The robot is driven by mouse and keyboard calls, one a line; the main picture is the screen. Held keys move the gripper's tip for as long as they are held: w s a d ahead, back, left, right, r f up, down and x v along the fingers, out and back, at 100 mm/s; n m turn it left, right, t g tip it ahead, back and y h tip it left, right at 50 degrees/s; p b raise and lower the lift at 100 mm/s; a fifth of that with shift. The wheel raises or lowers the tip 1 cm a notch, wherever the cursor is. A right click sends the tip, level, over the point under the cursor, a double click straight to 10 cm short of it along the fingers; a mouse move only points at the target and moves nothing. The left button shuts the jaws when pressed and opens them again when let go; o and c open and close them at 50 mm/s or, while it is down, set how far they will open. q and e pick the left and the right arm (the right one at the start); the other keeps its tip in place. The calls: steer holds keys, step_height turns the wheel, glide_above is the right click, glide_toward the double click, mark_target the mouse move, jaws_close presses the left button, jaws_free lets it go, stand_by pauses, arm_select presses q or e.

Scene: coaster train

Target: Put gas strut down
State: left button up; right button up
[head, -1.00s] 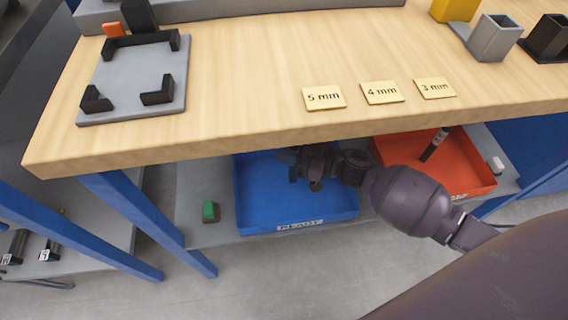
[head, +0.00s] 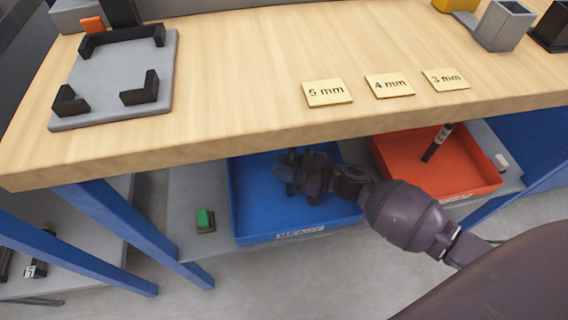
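My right gripper (head: 287,180) is low over the blue tray labelled READY (head: 243,216), on the shelf under the workbench. Its fingers are small and dark, and I cannot tell if they are open or shut. A small dark piece (head: 292,156) shows just beyond the fingers, under the bench edge; I cannot tell whether it is part of the gripper or a held strut. A black strut-like cylinder with a light label (head: 437,143) leans in the red tray (head: 484,184), its top hidden by the bench edge. My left gripper is out of view.
The wooden benchtop (head: 230,85) overhangs the trays. It carries a grey fixture plate (head: 118,92) with black brackets and brass 5 mm, 4 mm and 3 mm plates (head: 327,92). A green-topped switch (head: 205,220) sits left of the blue tray. Blue legs (head: 125,228) stand at left.

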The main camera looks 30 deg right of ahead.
steer(key=o, duration=0.3)
steer(key=shift+o, duration=0.2)
steer(key=shift+r, duration=0.1)
arm_select(q)
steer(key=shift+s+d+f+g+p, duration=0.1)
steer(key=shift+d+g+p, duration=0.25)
steer(key=shift+p, duration=0.55)
arm_select(e)
steer(key=v, duration=0.7)
steer(key=shift+s+d, duration=0.15)
steer(key=shift+d, duration=0.05)
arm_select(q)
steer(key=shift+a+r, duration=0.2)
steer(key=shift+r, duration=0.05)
arm_select(e)
steer(key=shift+r, duration=0.1)
